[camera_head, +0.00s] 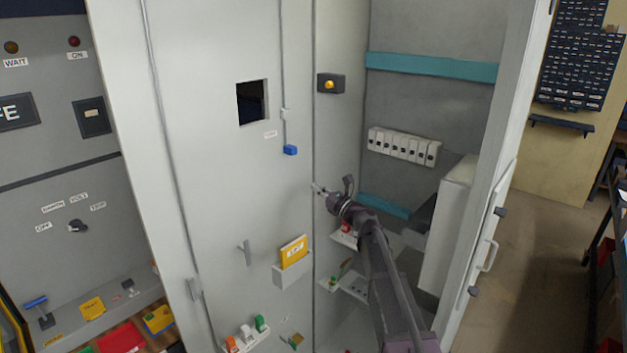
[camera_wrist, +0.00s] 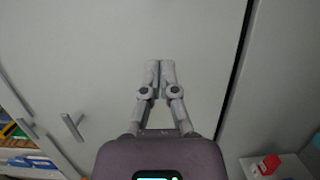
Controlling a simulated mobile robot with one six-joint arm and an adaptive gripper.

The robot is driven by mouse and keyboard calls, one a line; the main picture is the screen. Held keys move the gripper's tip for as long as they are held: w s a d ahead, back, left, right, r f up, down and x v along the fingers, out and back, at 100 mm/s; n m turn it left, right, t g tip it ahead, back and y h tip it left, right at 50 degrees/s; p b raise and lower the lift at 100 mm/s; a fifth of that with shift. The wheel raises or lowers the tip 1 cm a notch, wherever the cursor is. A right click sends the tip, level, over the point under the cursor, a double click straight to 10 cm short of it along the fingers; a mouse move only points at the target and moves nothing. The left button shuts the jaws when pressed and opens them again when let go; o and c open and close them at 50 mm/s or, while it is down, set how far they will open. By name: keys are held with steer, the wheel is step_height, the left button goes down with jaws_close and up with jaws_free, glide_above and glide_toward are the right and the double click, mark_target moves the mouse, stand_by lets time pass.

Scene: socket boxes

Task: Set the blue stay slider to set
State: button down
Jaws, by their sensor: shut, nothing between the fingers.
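The blue stay slider (camera_head: 290,150) sits at the lower end of a thin grey vertical rod on the pale cabinet panel. A small white label (camera_head: 270,134) is to its left, too small to read. My gripper (camera_head: 316,188) is below and slightly right of the slider, apart from it. In the wrist view my gripper (camera_wrist: 160,64) has its fingers together, empty, in front of the pale panel. The slider does not show in the wrist view.
A grey handle (camera_head: 245,252) and a yellow booklet in a holder (camera_head: 293,252) are lower on the panel. A black square opening (camera_head: 252,102) is above left of the slider. A box with a yellow knob (camera_head: 329,84) is above right. The panel around the slider is mostly clear.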

mark_target(294, 151)
steer(key=p+x, duration=0.1)
steer(key=x, duration=0.2)
steer(key=p+x, duration=0.1)
steer(key=x, duration=0.2)
steer(key=p+x, duration=0.1)
steer(key=x, duration=0.2)
steer(key=shift+w+a+r, duration=0.2)
steer(key=shift+r, duration=0.25)
steer(key=shift+d+r+p, duration=0.1)
steer(key=shift+r+p, duration=1.5)
steer(key=shift+r, duration=0.05)
step_height(294, 151, up, 4)
steer(key=p, duration=0.3)
steer(key=shift+f+p, duration=0.2)
steer(key=shift+p, duration=0.15)
steer(key=shift+f, duration=0.2)
step_height(294, 151, down, 4)
steer(key=b, duration=0.4)
steer(key=shift+f+b, duration=0.1)
steer(key=shift+b, duration=0.2)
steer(key=b+v, duration=0.2)
steer(key=v, duration=0.8)
steer(key=shift+r, duration=0.2)
